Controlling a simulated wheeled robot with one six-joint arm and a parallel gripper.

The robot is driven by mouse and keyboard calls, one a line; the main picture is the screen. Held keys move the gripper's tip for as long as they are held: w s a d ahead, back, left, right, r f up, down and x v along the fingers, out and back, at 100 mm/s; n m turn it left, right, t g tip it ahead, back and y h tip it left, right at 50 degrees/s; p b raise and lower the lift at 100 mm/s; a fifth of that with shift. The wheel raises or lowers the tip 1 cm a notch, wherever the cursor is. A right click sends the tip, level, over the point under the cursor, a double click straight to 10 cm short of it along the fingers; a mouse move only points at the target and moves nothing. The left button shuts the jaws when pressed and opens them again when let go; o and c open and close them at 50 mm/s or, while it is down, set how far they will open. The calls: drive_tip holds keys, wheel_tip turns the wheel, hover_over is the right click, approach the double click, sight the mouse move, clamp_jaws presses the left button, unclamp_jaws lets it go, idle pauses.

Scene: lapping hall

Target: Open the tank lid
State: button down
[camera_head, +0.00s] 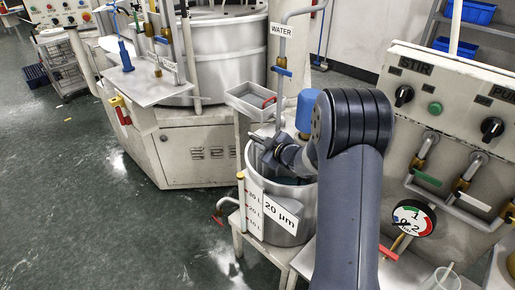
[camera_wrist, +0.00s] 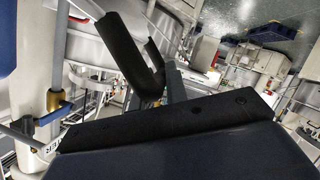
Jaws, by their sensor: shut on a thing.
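The tank (camera_head: 262,207) is a grey metal cylinder with a "20 µm" label and a litre scale, below my arm in the head view. Part of its top is uncovered and a dark teal inside shows. My gripper (camera_head: 262,141) is above the tank's back left rim, close to the small tray. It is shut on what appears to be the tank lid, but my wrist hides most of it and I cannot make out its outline. In the wrist view the dark fingers of my gripper (camera_wrist: 150,82) show with a grey strip beside them.
A small grey tray (camera_head: 247,107) and the WATER pipe (camera_head: 281,62) stand just behind the tank. A blue cylinder (camera_head: 307,110) is close to my arm. The control panel (camera_head: 455,95) with valves and a gauge (camera_head: 413,218) is at right.

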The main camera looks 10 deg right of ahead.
drive_tip(key=w+d+r+m+p, duration=0.1)
drive_tip(key=w+d+r+p, duration=0.2)
drive_tip(key=w+d+p, duration=0.1)
drive_tip(key=w+d+r+m+g+y+p, duration=0.1)
drive_tip(key=w+d+r+m+p, duration=0.1)
drive_tip(key=w+d, duration=0.3)
drive_tip(key=shift+w+d+r+y+p, duration=0.35)
drive_tip(key=shift+d+r+p, duration=0.35)
drive_tip(key=shift+d, duration=1.6)
drive_tip(key=shift+f, duration=0.15)
drive_tip(key=c, duration=1.7)
unclamp_jaws()
drive_tip(key=shift+c, duration=0.2)
drive_tip(key=o, duration=0.3)
drive_tip(key=shift+o, duration=0.2)
